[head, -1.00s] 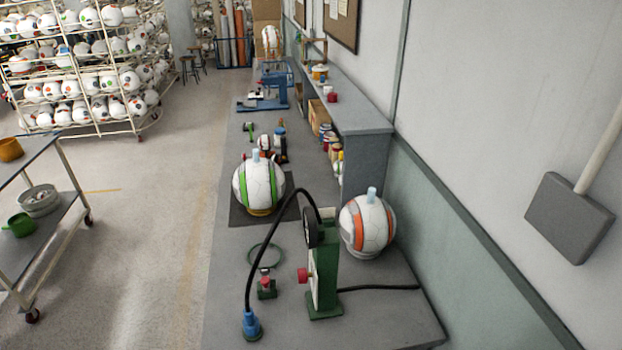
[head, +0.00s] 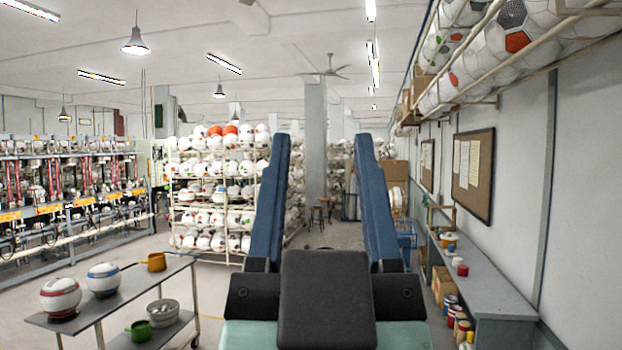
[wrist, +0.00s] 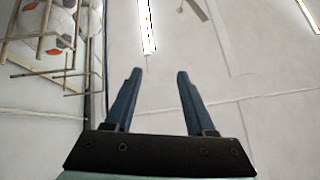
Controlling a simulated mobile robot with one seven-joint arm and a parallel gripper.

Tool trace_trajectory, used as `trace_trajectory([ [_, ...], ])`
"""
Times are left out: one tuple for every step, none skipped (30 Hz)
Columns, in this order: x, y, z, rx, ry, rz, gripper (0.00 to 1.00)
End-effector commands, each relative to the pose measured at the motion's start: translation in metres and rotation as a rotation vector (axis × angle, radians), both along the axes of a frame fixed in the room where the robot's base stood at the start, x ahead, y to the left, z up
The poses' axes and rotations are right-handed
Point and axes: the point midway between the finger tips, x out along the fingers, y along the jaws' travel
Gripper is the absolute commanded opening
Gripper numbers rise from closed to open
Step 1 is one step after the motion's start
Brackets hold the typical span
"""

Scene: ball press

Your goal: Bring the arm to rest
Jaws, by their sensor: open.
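My gripper (head: 322,150) stands upright in the middle of the head view, close to the camera. Its two blue fingers point up and are apart, with nothing between them. In the wrist view my gripper (wrist: 155,75) is also open and empty, with the ceiling and a strip light beyond the fingertips. The workbench top with the green pump and the two balls on it is not in the head view now.
A trolley (head: 110,300) with two balls stands at the left. Ball racks (head: 215,190) fill the back. A wall shelf (head: 500,300) runs along the right under a pinboard (head: 473,175). An overhead ball rack (head: 500,60) is at the upper right.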

Motion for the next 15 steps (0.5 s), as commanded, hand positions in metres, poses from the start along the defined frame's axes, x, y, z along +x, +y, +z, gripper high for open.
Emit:
trace_trajectory([
  [-0.01, 0.005, 0.01, -0.002, -0.043, 0.011, 0.55],
  [-0.014, 0.007, 0.014, -0.004, -0.061, 0.016, 0.55],
  [-0.018, 0.009, 0.018, -0.004, -0.078, 0.02, 0.55],
  [-0.02, 0.009, 0.02, -0.005, -0.087, 0.021, 0.55],
  [-0.021, 0.01, 0.021, -0.005, -0.091, 0.022, 0.55],
  [-0.021, 0.01, 0.021, -0.005, -0.092, 0.023, 0.55],
  [-0.021, 0.01, 0.021, -0.005, -0.091, 0.022, 0.55],
  [-0.021, 0.01, 0.021, -0.005, -0.09, 0.021, 0.55],
  [-0.02, 0.009, 0.02, -0.005, -0.089, 0.021, 0.55],
  [-0.02, 0.009, 0.02, -0.005, -0.089, 0.021, 0.55],
  [-0.02, 0.009, 0.02, -0.005, -0.088, 0.021, 0.55],
  [-0.02, 0.009, 0.02, -0.005, -0.088, 0.021, 0.55],
  [-0.02, 0.009, 0.02, -0.005, -0.087, 0.021, 0.55],
  [-0.02, 0.009, 0.017, -0.005, -0.087, 0.021, 0.55],
  [-0.019, 0.009, 0.011, -0.005, -0.086, 0.021, 0.55],
])
